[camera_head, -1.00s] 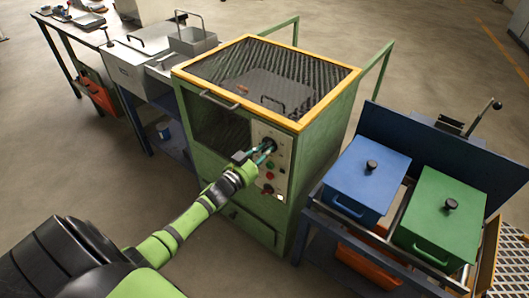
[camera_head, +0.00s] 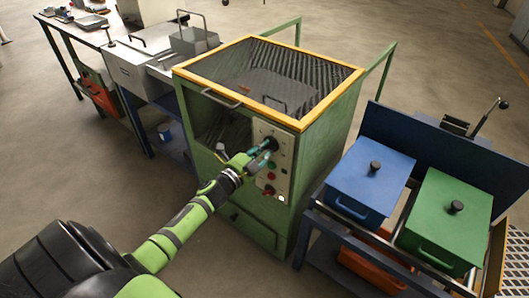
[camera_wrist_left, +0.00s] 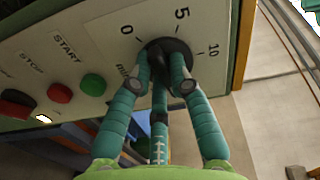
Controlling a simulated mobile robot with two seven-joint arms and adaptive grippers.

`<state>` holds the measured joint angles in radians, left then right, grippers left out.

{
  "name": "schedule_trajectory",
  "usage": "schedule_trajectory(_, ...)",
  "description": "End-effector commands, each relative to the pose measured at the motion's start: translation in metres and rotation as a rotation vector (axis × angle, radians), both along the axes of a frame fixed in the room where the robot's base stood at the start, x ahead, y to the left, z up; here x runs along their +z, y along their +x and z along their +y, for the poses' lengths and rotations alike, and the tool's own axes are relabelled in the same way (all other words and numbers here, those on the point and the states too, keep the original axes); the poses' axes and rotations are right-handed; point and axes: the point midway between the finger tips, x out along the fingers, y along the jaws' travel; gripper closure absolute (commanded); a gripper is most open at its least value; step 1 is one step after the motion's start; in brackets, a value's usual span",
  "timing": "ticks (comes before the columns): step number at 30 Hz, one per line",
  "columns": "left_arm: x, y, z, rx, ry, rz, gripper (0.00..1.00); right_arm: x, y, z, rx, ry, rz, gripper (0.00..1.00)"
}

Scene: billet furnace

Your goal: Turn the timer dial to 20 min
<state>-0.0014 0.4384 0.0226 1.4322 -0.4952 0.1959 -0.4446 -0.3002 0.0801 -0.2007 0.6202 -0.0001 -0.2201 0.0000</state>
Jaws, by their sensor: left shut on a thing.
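The timer dial (camera_wrist_left: 167,52) is a black round knob on the pale control panel (camera_head: 283,160) of the green furnace. In the left wrist view the marks 0, 5 and 10 and part of "min" show around it; other marks are hidden or out of frame. My left gripper (camera_wrist_left: 164,65) has its teal fingers around the dial's grip and is shut on it. In the head view the left gripper (camera_head: 264,147) is at the upper part of the panel and partly covers the dial. The dial's pointer is hard to make out. My right gripper is out of view.
Below the dial, a green button (camera_wrist_left: 93,84), a red button (camera_wrist_left: 60,93) and a dark red switch (camera_wrist_left: 16,104) sit close by. A blue box (camera_head: 367,175) and a green box (camera_head: 445,215) stand on a rack at right.

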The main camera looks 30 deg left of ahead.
Motion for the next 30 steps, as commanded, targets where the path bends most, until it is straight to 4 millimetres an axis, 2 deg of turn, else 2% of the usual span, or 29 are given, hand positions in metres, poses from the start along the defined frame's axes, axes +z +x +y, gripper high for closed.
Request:
schedule_trajectory(18, 0.003, 0.001, 0.002, 0.0, 0.542, -0.046, 1.0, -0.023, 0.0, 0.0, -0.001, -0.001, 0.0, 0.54)
schedule_trajectory(30, 0.005, 0.001, 0.002, -0.001, 0.714, -0.059, 1.0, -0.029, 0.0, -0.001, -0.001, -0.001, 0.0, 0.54)
